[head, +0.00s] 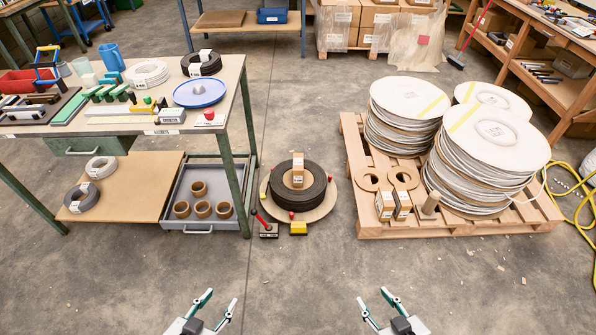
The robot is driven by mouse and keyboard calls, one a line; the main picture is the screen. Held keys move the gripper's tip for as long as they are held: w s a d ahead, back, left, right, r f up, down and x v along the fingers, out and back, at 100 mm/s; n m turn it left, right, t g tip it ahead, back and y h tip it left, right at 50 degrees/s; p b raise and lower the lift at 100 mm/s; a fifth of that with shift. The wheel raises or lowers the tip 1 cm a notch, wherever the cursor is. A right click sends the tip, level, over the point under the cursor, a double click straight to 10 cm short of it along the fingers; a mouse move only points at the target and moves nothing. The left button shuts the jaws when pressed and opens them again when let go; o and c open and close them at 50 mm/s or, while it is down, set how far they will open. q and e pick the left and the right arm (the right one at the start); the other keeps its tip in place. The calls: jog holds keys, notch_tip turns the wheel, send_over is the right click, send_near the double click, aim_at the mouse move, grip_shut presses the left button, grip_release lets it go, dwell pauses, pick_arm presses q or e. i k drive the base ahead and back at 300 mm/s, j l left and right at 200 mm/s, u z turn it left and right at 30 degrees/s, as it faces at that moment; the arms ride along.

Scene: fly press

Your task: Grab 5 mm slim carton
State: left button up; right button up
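Two small cartons with white labels, a left one (384,206) and a right one (402,205), stand side by side at the front left of the wooden pallet. Another small labelled carton (298,170) stands upright on a black coil on the floor. The label print is too small to read, so I cannot tell which carton is the 5 mm one. My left gripper (222,296) and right gripper (373,295) are at the bottom of the head view. Both are open, empty and well apart from the cartons.
The pallet (480,227) bears stacks of white discs (498,135) and brown rings. A green-legged workbench (245,130) with tools stands at the left. A red-handled tool (268,229) and a yellow block (298,228) sit before the black coil (315,190). The front floor is mostly clear.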

aim_at(297, 158)
jog(key=i+l+z, duration=0.1)
jog(key=i+l, duration=0.15)
jog(key=i, duration=0.2)
jog(key=i+l+z, duration=0.15)
jog(key=i, duration=0.3)
jog(key=i+l+z, duration=0.1)
jog(key=i+l, duration=0.15)
jog(key=i, duration=0.25)
jog(key=i+l+z, duration=0.1)
jog(key=i, duration=0.35)
